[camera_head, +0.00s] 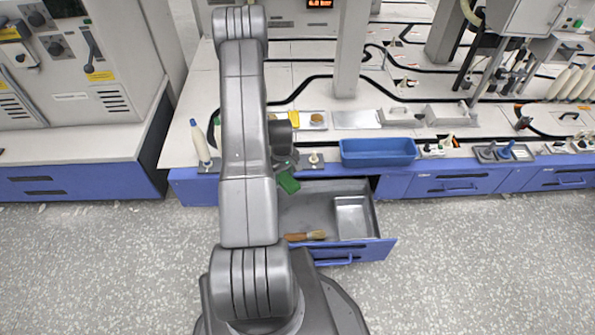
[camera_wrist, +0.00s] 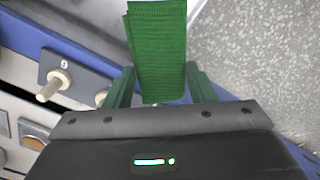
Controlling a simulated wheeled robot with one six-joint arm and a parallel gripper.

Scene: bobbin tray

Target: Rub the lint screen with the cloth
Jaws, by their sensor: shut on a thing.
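A green cloth (camera_head: 288,182) hangs from my gripper (camera_head: 284,164) over the open drawer, clear of its floor. In the wrist view the cloth (camera_wrist: 157,50) is pinched between the two green fingers of my gripper (camera_wrist: 160,88). My arm hides much of the gripper in the head view. A flat grey panel (camera_head: 356,119) lies on the bench behind the blue bin; it may be the lint screen, but I cannot tell for sure. The cloth is apart from it.
The open blue drawer (camera_head: 375,248) holds a brush (camera_head: 305,236) and a metal tray (camera_head: 353,217). A blue bin (camera_head: 378,152) stands on the bench edge, right of a peg on a plate (camera_head: 314,160). A white bobbin (camera_head: 200,143) stands at the left. Floor in front is clear.

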